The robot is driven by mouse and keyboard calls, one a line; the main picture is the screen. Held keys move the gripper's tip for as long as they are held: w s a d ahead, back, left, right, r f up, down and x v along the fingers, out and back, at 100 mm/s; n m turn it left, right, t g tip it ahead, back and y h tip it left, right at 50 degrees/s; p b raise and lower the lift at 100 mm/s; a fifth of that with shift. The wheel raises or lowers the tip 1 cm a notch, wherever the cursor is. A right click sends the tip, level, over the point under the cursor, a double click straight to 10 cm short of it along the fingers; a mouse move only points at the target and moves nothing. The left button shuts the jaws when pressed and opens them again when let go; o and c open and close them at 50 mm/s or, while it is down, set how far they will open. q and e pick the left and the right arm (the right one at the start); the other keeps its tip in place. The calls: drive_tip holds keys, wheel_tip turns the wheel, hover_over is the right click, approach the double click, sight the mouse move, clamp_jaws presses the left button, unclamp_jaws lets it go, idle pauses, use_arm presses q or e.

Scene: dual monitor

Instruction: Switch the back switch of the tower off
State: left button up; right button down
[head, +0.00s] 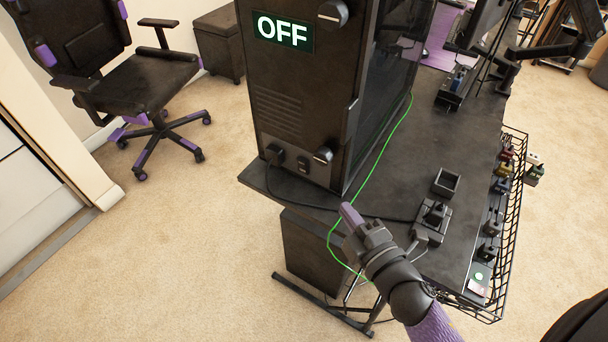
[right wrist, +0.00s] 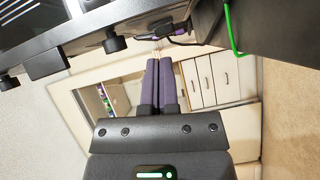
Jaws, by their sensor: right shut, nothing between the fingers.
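The tower (head: 290,90) is a dark case standing on the desk, with a lit "OFF" sign (head: 283,32) on its back face. A small dark switch (head: 303,164) sits low on that face, between the power plug (head: 274,153) and a round knob (head: 323,155). I cannot tell the switch's position. My right gripper (head: 347,212) is shut and empty, just off the desk edge, below and right of the switch and apart from the tower. Its closed purple fingers show in the right wrist view (right wrist: 158,72), with the tower (right wrist: 60,35) at upper left. My left gripper is not in view.
A green cable (head: 375,163) and a black cable cross the desk (head: 400,150) near the gripper. A black socket box (head: 433,218) and a wire basket (head: 512,200) lie to the right. An office chair (head: 140,80) stands left on open carpet.

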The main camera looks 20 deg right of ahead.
sight(303, 166)
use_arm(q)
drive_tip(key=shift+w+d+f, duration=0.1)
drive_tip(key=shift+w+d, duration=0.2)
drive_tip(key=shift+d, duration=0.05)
use_arm(e)
drive_tip(key=a+n+y, duration=0.1)
drive_tip(key=n+y, duration=0.1)
drive_tip(key=a+n+y, duration=0.1)
drive_tip(key=n, duration=0.1)
drive_tip(key=s+a+n+y, duration=0.1)
drive_tip(key=n+y, duration=0.1)
drive_tip(key=shift+a+f+n+y, duration=0.2)
drive_tip(key=shift+n+y, duration=0.1)
drive_tip(key=shift+n, duration=0.1)
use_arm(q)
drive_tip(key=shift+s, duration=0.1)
use_arm(e)
drive_tip(key=w, duration=0.3)
drive_tip(key=w+a+b, duration=0.1)
drive_tip(key=w, duration=0.7)
drive_tip(key=shift+w+a+r+b, duration=0.1)
drive_tip(key=shift+a+r+b, duration=0.1)
drive_tip(key=shift+r+b, duration=0.15)
drive_tip(key=shift+w+d, duration=0.25)
drive_tip(key=shift+d, duration=0.1)
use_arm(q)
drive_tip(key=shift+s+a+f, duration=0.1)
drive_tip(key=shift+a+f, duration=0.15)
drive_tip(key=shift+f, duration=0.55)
